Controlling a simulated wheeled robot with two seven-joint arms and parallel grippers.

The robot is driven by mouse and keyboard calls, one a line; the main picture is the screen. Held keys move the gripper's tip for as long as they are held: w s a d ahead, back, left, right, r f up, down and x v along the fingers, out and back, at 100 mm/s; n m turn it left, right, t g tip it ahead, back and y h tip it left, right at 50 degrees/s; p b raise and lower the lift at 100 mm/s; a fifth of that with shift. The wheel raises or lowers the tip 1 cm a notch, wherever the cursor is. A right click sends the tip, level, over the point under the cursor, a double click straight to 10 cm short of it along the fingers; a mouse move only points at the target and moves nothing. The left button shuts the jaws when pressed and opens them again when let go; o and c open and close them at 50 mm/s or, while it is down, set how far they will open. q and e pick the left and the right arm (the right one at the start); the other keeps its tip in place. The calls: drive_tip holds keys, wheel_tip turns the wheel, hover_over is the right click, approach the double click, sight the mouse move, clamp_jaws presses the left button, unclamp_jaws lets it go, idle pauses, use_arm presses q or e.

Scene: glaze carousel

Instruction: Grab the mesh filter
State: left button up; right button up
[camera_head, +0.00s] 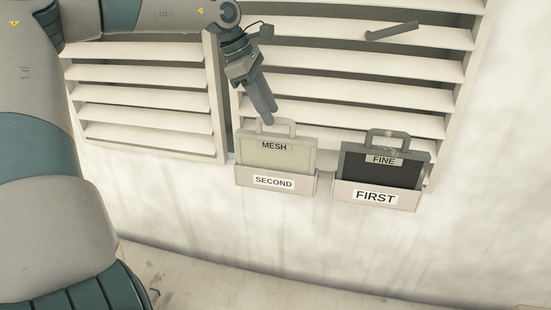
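The mesh filter (277,157) is a pale panel labelled MESH with a grey loop handle on top. It stands in a wall holder labelled SECOND (298,186). My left gripper (268,119) points down at the left end of this handle. Its fingertips overlap the handle's top left corner in the picture; I cannot tell whether they touch it. The fingers show close together from the side, so their opening is unclear. My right gripper is not in view.
A dark filter labelled FINE (384,173) stands in a holder labelled FIRST (404,203) to the right. White louvres (345,62) lie behind, with a grey bar handle (392,31) sticking out at upper right. The wall below the holders is clear.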

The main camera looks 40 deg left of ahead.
sight(276, 119)
use_arm(q)
drive_tip(key=p+x, duration=0.1)
drive_tip(key=x, duration=0.1)
drive_tip(key=shift+w+d+f, duration=0.2)
drive_tip(key=shift+d+f, duration=0.1)
drive_tip(key=shift+w+d+f+p, duration=0.1)
drive_tip(key=shift+w+f+p, duration=0.1)
drive_tip(key=shift+f+p, duration=0.35)
drive_tip(key=shift+f, duration=0.1)
clamp_jaws()
idle(1.0)
